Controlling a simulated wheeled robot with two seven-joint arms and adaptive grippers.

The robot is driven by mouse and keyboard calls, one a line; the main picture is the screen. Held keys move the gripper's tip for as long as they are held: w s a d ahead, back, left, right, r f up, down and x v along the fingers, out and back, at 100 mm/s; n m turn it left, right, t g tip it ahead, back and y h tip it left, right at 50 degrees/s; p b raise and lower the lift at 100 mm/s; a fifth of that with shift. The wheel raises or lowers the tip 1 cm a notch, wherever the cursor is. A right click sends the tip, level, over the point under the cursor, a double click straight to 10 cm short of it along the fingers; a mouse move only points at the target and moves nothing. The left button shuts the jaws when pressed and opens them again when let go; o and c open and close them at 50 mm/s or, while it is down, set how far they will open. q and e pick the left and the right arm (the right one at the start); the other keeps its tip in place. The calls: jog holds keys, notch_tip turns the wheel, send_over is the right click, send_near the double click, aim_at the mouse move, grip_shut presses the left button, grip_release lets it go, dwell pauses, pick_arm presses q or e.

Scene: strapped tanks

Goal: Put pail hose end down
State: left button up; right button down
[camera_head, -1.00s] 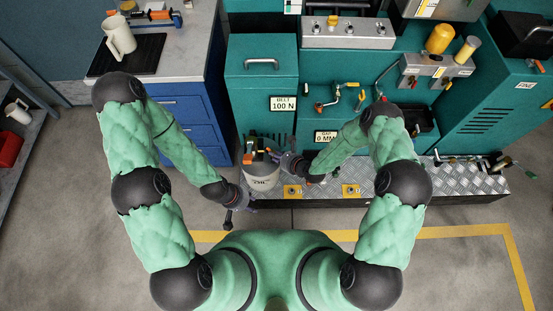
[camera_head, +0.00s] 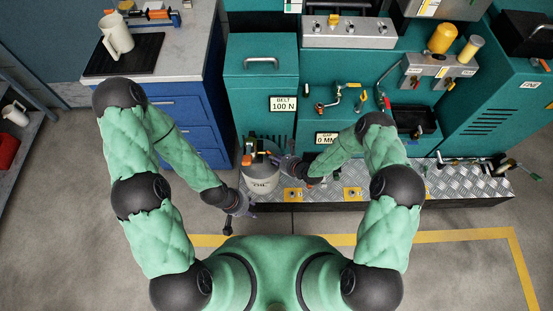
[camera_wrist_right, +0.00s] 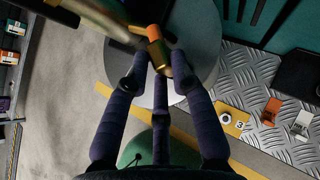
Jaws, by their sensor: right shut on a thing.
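The pail (camera_head: 260,184), a pale bucket with dark lettering, stands at the left end of the metal tread plate in the head view. Its round pale shape (camera_wrist_right: 207,62) lies behind the fingers in the wrist view. My right gripper (camera_wrist_right: 160,70) is over the pail and shut on the hose end (camera_wrist_right: 157,48), a brass piece with an orange band. The hose end is above the pail; whether it touches the pail is unclear. My right gripper (camera_head: 277,161) looks small and partly hidden in the head view. My left gripper (camera_head: 233,212) hangs left of and below the pail, its fingers unclear.
The tread plate (camera_head: 380,188) runs right from the pail and carries yellow brackets. A teal cabinet (camera_head: 262,95) stands behind the pail, and a blue drawer unit (camera_head: 192,125) stands to the left. A red-handled lever (camera_head: 388,72) sticks out at the back. Floor in front is clear.

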jog(key=c, duration=1.1)
grip_release()
jog(key=shift+o, duration=0.2)
jog(key=shift+r+p, duration=0.25)
jog(key=shift+p, duration=0.1)
jog(key=p+v, duration=0.3)
jog(key=v, duration=0.9)
jog(key=s+d+r+n+g+h, duration=0.1)
jog(key=s+r+n+g, duration=0.1)
jog(key=s+n, duration=0.6)
jog(key=s+d+r+n+g+h, duration=0.1)
jog(key=s+r+n+g+h, duration=0.1)
jog(key=s+n+g, duration=0.3)
jog(key=s+n, duration=0.4)
jog(key=n, duration=0.7)
jog(key=shift+s+d+r+n+h, duration=0.3)
jog(key=shift+r, duration=0.05)
